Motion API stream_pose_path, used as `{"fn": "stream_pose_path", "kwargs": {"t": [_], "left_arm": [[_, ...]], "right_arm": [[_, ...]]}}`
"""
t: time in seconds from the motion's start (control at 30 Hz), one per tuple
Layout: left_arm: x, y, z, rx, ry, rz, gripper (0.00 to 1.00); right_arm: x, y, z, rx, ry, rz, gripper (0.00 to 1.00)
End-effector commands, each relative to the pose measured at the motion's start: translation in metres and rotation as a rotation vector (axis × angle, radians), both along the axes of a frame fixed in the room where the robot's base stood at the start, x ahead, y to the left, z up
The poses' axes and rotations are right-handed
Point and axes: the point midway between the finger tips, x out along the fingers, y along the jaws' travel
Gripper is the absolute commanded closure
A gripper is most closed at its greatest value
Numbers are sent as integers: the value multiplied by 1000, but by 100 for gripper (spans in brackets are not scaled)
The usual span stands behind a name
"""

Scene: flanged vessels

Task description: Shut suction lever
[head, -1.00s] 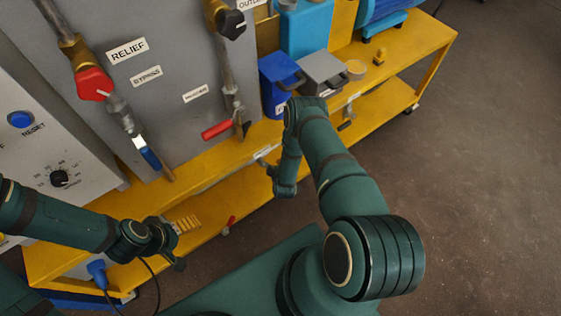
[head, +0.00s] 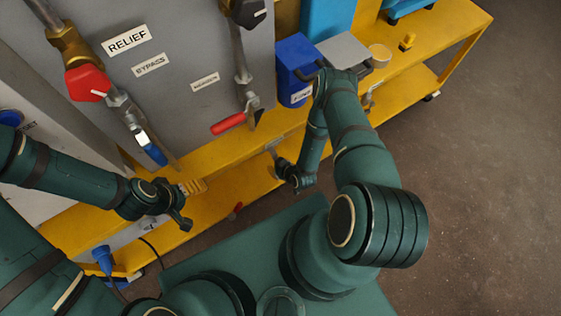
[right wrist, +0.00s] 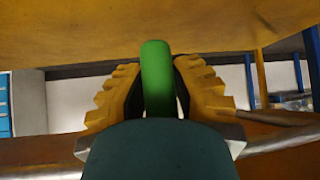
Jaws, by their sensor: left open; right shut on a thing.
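In the right wrist view, a green lever handle (right wrist: 157,78) stands upright between the ribbed yellow fingers of my right gripper (right wrist: 158,85), which is shut on it. No label for this lever is readable. In the head view my right gripper (head: 275,156) is small and dark at the front edge of the yellow bench, and the green handle cannot be made out there. My left gripper (head: 188,203) is open and empty, in front of the lower yellow shelf.
The grey panel carries a red valve handle (head: 88,83), a blue lever (head: 155,154) and a red lever (head: 228,123). A blue container (head: 295,68) and a grey box (head: 343,50) stand on the yellow bench (head: 455,32). The brown floor (head: 480,190) at right is clear.

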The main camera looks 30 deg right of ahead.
Motion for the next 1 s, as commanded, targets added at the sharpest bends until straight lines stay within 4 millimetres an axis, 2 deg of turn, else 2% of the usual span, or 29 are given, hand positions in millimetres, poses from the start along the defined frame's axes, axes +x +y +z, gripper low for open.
{"fn": "stream_pose_path", "kwargs": {"t": [0.53, 0.57, 0.63, 0.67, 1.0], "left_arm": [[0, 0, -1, 0, -1, 0, 14], [0, 0, -1, 0, -1, 0, 14], [0, 0, -1, 0, -1, 0, 14], [0, 0, -1, 0, -1, 0, 14], [0, 0, -1, 0, -1, 0, 14]], "right_arm": [[-3, 8, 0, 27, 7, 1, 100], [-3, 8, 0, 27, 7, 1, 74], [-3, 8, 0, 27, 7, 1, 50], [-3, 7, 0, 27, 7, 1, 43], [-2, 6, 2, 25, 3, 1, 43]]}}
